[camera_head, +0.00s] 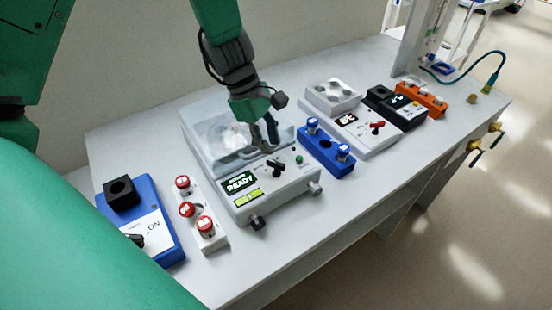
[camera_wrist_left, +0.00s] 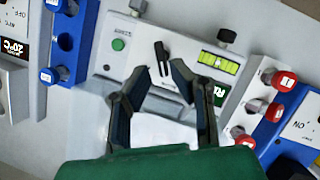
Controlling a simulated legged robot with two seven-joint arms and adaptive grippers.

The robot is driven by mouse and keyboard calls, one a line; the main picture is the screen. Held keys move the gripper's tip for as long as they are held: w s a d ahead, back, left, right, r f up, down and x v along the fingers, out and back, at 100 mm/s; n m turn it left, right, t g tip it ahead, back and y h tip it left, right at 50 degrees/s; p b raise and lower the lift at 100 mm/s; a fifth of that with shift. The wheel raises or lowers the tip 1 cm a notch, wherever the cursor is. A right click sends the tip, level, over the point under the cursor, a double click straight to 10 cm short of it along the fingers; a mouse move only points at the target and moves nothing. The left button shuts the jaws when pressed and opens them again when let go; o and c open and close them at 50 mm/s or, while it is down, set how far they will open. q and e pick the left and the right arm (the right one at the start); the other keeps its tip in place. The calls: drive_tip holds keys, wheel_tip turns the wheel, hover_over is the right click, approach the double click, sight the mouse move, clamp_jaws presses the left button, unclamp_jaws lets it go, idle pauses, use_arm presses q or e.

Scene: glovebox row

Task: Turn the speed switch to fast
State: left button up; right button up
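A white device (camera_head: 240,205) with a green READY display stands mid-table. On its front panel is a black lever switch (camera_head: 275,168), which also shows in the wrist view (camera_wrist_left: 162,57). I take this for the speed switch; its lettering is too small to read. My left gripper (camera_head: 264,140) is above the device, over its clear lid (camera_head: 215,140), pointing down. In the wrist view the left gripper (camera_wrist_left: 158,68) is open and empty. Its fingertips appear on either side of the switch's near end; contact cannot be told. My right gripper is not in view.
A green button (camera_head: 299,160) is right of the switch. A blue rack (camera_head: 328,150) with blue-capped vials and a device with a red switch (camera_head: 377,127) stand to the right. Red-capped vials in a white rack (camera_head: 211,238) and a blue device (camera_head: 165,215) stand left.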

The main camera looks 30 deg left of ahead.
sight(278, 163)
use_arm(q)
drive_tip(key=x, duration=0.3)
drive_tip(key=shift+w+d+f, duration=0.15)
drive_tip(key=shift+d+f, duration=0.1)
drive_tip(key=shift+d, duration=0.1)
drive_tip(key=shift+a+f, duration=0.25)
drive_tip(key=shift+f, duration=0.35)
drive_tip(key=shift+a+f, duration=0.25)
drive_tip(key=shift+f, duration=0.3)
drive_tip(key=shift+a+f, duration=0.15)
drive_tip(key=shift+a, duration=0.1)
drive_tip(key=shift+d, duration=0.45)
drive_tip(key=shift+c, duration=0.8)
drive_tip(key=shift+d, duration=0.3)
clamp_jaws()
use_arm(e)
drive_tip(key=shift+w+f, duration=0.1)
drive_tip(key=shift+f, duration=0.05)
